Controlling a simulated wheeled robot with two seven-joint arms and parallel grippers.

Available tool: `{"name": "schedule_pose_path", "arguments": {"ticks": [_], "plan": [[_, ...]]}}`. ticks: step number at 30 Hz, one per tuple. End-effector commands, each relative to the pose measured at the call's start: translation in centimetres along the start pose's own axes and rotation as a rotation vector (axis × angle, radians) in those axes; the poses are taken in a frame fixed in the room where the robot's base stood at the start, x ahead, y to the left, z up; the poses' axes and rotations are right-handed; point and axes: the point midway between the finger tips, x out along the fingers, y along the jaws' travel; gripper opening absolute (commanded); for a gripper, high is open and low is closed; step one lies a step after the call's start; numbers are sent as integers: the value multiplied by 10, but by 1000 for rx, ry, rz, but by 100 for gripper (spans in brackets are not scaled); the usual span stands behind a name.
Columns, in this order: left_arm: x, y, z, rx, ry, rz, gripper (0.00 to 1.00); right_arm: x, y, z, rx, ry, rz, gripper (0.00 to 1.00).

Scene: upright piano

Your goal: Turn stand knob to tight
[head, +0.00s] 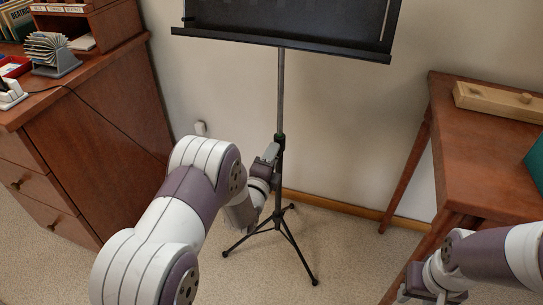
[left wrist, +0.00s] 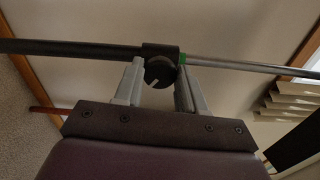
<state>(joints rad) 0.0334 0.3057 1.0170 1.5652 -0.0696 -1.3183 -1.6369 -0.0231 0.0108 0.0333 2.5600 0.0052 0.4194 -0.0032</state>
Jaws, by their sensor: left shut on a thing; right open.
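The black music stand (head: 281,90) stands upright between a cabinet and a small table. Its dark round knob (left wrist: 159,72) has a pale line mark and sits on the pole's collar (left wrist: 160,49), beside a green band (left wrist: 182,58). In the head view my gripper hides the knob. My left gripper (head: 272,152) is at the pole just below the green band. In the left wrist view its two fingers (left wrist: 159,82) stand on either side of the knob, shut on it. My right gripper (head: 408,292) is open, low at the lower right, partly hidden by its arm.
A brown wooden cabinet (head: 100,130) with drawers stands at the left. A wooden table (head: 480,130) with a wooden box (head: 500,102) stands at the right. The stand's tripod legs (head: 303,262) spread on the carpet. A wall is close behind the stand.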

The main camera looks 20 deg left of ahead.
Motion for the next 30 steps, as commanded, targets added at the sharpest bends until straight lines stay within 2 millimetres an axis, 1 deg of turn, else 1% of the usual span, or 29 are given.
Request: {"name": "schedule_pose_path", "arguments": {"ticks": [18, 24, 30], "plan": [[-1, 0, -1, 579, 2, 4, 9, -9, 0, -1, 0, 0, 0, 43], [-1, 0, -1, 741, 3, 4, 9, -11, 0, -1, 0, 0, 0, 43], [-1, 0, -1, 863, 3, 4, 9, -12, 0, -1, 0, 0, 0, 43]]}}
